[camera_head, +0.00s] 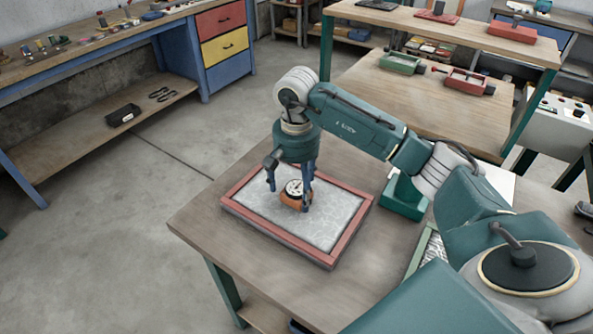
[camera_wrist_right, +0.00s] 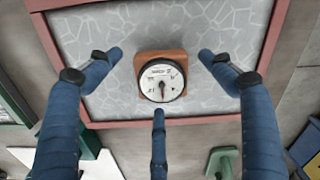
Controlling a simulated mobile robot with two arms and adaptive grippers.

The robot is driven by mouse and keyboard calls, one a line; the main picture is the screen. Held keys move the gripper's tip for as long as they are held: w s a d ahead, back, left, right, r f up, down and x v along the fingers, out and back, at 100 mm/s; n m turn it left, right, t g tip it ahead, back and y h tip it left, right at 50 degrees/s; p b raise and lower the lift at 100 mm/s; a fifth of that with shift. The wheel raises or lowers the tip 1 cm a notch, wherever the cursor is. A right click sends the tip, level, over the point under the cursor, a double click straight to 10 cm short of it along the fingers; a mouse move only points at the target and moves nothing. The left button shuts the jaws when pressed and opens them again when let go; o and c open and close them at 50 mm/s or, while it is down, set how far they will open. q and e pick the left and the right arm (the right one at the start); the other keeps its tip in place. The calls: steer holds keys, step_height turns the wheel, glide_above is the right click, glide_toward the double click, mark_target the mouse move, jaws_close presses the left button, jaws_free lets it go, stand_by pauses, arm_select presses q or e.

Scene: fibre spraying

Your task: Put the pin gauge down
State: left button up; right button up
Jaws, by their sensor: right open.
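The pin gauge (camera_head: 295,190) is an orange-brown block with a round white dial and a dark needle. It rests on the grey patterned panel of a red-framed tray (camera_head: 242,227). In the right wrist view the gauge (camera_wrist_right: 161,79) sits near the middle, dial facing the camera. My right gripper (camera_head: 293,196) is right above it, fingers pointing down around it. In the wrist view its blue fingers (camera_wrist_right: 160,85) are spread, with visible gaps between them and the gauge. The left gripper does not show.
The tray lies on a wooden table (camera_head: 205,226). A green open box (camera_head: 402,200) stands right of the tray. A second framed panel (camera_head: 430,250) lies near my arm. Wooden benches (camera_head: 420,100) with red and green tools stand behind. The floor at left is clear.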

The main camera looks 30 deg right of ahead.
mark_target(296, 189)
step_height(296, 189, up, 8)
steer(key=shift+r+b, duration=0.1)
steer(key=shift+b, duration=0.5)
steer(key=shift+r, duration=0.35)
